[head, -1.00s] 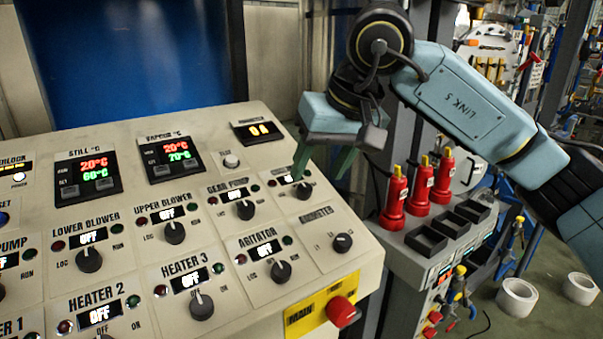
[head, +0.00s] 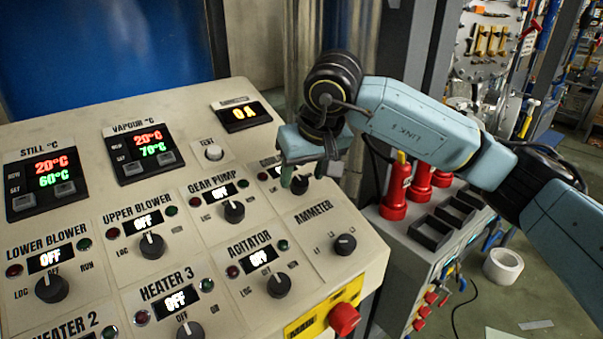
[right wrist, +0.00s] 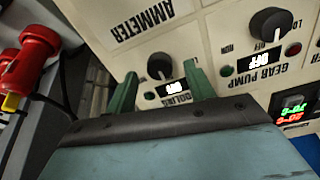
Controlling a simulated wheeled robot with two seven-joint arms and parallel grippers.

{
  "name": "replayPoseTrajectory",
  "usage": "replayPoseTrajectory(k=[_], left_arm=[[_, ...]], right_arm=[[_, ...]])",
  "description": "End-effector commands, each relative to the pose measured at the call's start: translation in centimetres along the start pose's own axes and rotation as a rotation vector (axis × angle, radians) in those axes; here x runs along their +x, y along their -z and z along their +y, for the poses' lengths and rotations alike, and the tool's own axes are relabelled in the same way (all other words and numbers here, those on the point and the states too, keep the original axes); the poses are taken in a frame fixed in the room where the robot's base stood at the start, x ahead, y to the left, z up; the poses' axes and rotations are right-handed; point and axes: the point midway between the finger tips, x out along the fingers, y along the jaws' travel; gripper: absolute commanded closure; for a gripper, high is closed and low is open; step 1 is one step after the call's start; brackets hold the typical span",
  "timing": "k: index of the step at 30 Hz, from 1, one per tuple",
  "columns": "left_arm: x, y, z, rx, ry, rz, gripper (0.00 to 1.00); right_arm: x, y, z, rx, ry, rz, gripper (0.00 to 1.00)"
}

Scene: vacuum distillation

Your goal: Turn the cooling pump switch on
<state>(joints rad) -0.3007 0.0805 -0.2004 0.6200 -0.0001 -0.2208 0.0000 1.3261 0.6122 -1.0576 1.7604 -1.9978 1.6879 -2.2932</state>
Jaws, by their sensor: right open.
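The cooling pump switch is a black rotary knob (head: 300,185) at the upper right of the sloped control panel (head: 375,250). Its label and display are partly covered in the head view. My right gripper (head: 304,174) is open at this knob, with green fingers. In the right wrist view, the knob (right wrist: 160,66) lies between the two open fingertips of my right gripper (right wrist: 163,74), with a gap on both sides. Its small display (right wrist: 171,89) is lit, but its text is not clear; the label below is partly hidden. My left gripper is out of view.
The gear pump knob (head: 233,211) is left of the cooling pump knob, and the ammeter knob (head: 345,244) is below right. A red button (head: 344,319) sticks out at the panel's lower right corner. Red bottles (head: 397,190) stand on a side cabinet to the right.

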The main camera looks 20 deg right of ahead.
Motion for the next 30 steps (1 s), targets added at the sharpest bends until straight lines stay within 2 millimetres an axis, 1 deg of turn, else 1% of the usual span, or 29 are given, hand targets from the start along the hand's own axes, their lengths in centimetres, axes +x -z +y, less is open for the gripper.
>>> replayPoseTrajectory(k=[1, 4, 9, 15, 17, 25, 26, 30], left_arm=[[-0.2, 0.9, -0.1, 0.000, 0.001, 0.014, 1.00], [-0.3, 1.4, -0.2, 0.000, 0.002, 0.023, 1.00], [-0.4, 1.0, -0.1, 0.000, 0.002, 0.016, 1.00], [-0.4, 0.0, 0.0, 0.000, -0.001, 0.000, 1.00], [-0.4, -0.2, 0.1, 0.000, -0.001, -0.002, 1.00], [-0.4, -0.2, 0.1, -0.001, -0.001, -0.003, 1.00], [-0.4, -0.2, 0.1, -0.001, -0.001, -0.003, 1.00], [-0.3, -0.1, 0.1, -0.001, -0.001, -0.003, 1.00]], right_arm=[[0.6, 0.0, 0.0, 0.000, 0.000, -0.002, 0.47], [1.5, 0.0, 0.0, 0.000, 0.001, -0.001, 0.47], [2.1, 0.0, 0.0, 0.000, -0.001, 0.001, 0.47], [2.1, 0.0, 0.0, 0.000, 0.000, 0.001, 0.47], [2.1, 0.0, 0.0, 0.000, 0.000, 0.001, 0.53], [2.1, 0.0, 0.0, 0.000, 0.000, 0.001, 0.89], [2.1, 0.0, 0.0, 0.000, 0.000, 0.001, 0.91], [2.1, 0.0, 0.0, 0.005, 0.000, 0.001, 0.91]])
